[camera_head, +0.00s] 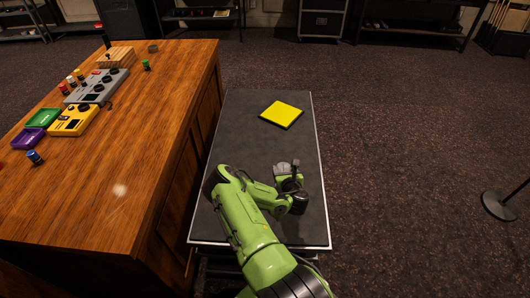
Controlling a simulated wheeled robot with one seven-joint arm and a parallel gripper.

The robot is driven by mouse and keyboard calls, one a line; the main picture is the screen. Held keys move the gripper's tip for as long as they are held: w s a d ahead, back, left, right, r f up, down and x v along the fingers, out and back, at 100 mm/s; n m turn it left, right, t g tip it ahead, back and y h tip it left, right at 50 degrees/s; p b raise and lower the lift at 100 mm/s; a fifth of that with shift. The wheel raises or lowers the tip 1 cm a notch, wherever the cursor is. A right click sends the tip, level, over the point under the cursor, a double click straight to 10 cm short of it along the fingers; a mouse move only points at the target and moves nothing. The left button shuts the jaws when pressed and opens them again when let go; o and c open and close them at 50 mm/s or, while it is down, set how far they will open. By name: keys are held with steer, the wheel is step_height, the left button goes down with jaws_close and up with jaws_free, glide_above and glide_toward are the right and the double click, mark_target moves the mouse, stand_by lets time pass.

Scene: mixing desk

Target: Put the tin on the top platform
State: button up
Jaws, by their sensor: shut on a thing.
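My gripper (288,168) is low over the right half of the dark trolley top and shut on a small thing. That thing is mostly hidden by the fingers; it appears to be the tin, but its shape and colour are unclear. The dark flat top platform (236,160) with a pale rim belongs to a trolley beside the wooden desk. A yellow square pad (281,115) lies on it, beyond my gripper and apart from it. I cannot tell whether the held thing touches the platform.
The wooden desk (150,150) stands left of the trolley. It bears a grey mixer (97,86), a yellow box (73,120), green (43,118) and purple (28,138) trays, and several small capped cylinders. A stand base (498,206) is on the right floor. The platform's far left is clear.

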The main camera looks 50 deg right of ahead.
steer(key=shift+s+d+f+b, duration=0.25)
steer(key=shift+s+f, duration=0.15)
steer(key=shift+f, duration=0.2)
steer(key=shift+s+d+f+b, duration=0.25)
steer(key=shift+s+f, duration=0.1)
steer(key=shift+f, duration=0.2)
step_height(320, 180, down, 8)
steer(key=b, duration=0.3)
steer(key=shift+f, duration=0.25)
steer(key=shift+r, duration=0.1)
steer(key=o, duration=1)
steer(key=shift+w, duration=0.1)
steer(key=shift+o, duration=0.2)
